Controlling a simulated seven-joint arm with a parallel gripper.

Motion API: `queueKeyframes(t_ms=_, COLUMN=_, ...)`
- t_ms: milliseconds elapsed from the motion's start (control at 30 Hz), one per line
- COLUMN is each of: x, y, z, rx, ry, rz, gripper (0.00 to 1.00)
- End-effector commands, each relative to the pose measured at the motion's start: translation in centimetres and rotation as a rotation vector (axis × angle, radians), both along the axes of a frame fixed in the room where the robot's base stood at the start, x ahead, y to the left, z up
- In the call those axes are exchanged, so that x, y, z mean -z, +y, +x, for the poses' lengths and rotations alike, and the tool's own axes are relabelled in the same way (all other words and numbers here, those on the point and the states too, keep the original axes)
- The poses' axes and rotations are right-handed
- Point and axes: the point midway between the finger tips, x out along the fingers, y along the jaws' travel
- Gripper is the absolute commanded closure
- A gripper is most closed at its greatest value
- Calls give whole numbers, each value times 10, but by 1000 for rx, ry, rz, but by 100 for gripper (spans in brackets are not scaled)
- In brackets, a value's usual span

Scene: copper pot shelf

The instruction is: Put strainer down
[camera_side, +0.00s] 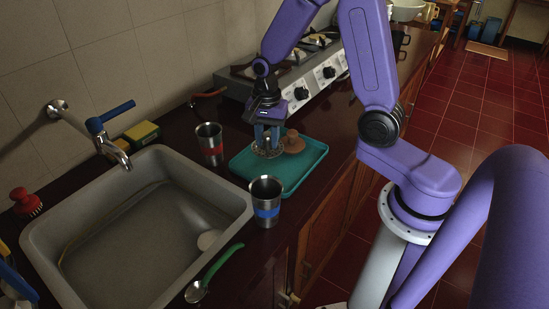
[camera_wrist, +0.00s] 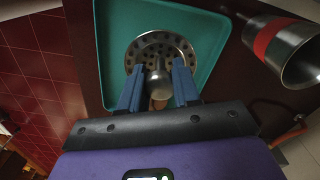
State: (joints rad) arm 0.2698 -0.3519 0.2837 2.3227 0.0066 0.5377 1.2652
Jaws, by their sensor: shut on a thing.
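The strainer is a round metal disc with holes and a central knob. It shows over the teal tray in the side view (camera_side: 268,151) and in the wrist view (camera_wrist: 150,42). My gripper (camera_side: 267,138) points down over the tray's left part. Its blue fingers (camera_wrist: 160,70) are shut on the strainer's knob. The strainer is low over the tray (camera_side: 308,166); I cannot tell whether it touches the tray floor. A brown knobbed object (camera_side: 293,143) sits on the tray just right of the strainer. In the wrist view it is mostly hidden behind my gripper.
A steel cup with a red band (camera_side: 210,146) stands left of the tray. A steel cup with a blue band (camera_side: 266,203) stands in front of it. The sink (camera_side: 130,235) is at left, with a green-handled spoon (camera_side: 214,270) beside it. The stove (camera_side: 320,75) is behind.

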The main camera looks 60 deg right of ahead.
Motion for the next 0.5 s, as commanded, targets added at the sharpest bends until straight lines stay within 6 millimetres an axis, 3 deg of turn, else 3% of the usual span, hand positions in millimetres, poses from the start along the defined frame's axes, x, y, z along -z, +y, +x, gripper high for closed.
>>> queueKeyframes(t_ms=100, x=18, y=0, z=-1, rx=0, ry=5, rz=0, gripper=100)
queueKeyframes(t_ms=500, x=53, y=0, z=-1, rx=0, ry=5, rz=-1, gripper=100)
